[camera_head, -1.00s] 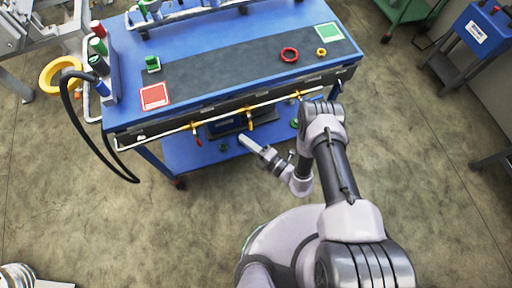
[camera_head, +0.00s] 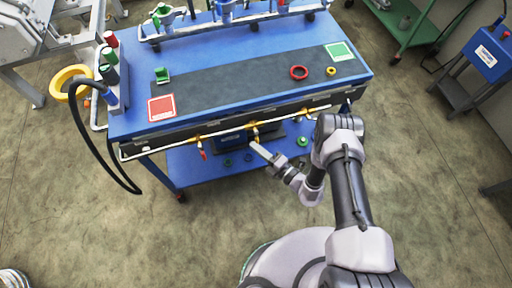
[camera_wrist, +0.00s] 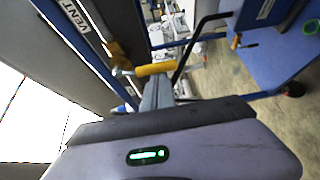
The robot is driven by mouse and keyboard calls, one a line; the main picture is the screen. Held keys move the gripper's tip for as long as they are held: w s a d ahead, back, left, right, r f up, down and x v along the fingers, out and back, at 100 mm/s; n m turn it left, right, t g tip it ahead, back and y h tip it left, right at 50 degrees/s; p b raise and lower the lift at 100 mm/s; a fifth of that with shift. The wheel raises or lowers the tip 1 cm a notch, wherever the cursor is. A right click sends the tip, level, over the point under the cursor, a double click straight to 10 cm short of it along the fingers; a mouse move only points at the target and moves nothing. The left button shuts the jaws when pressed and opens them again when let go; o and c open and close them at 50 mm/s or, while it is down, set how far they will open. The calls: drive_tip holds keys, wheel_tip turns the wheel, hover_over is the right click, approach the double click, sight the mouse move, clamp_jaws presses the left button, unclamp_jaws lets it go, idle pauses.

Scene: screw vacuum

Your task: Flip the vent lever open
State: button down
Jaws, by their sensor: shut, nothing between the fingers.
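A pipe with several yellow valve fittings runs along the cart's front. The middle yellow fitting (camera_head: 255,134) hangs just above the tip of my gripper (camera_head: 257,148). My gripper is shut and empty. It overlaps the lever's lower edge in that view, and I cannot tell whether they touch.
The blue cart (camera_head: 135,117) carries a dark mat, a red ring (camera_head: 299,73), a small yellow ring (camera_head: 331,71) and red and green squares. A lower blue shelf (camera_head: 190,175) holds green parts. A black hose (camera_head: 88,150) hangs at left. The floor in front is open.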

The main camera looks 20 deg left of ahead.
drive_tip(key=shift+w+d+n, duration=0.1)
drive_tip(key=shift+d+n, duration=0.05)
drive_tip(key=shift+n, duration=0.15)
drive_tip(key=w+d+r+n+t+h+p, duration=0.1)
drive_tip(key=w+d+r+n+h+p, duration=0.2)
drive_tip(key=n+h+p, duration=0.4)
drive_tip(key=shift+w+d+r+n+t+h+p, duration=0.3)
drive_tip(key=shift+d+r+n+h+p, duration=0.15)
drive_tip(key=shift+d+r+n, duration=0.65)
drive_tip(key=shift+w+a, duration=0.1)
drive_tip(key=shift+a, duration=0.05)
idle(0.7)
drive_tip(key=shift+f, duration=0.15)
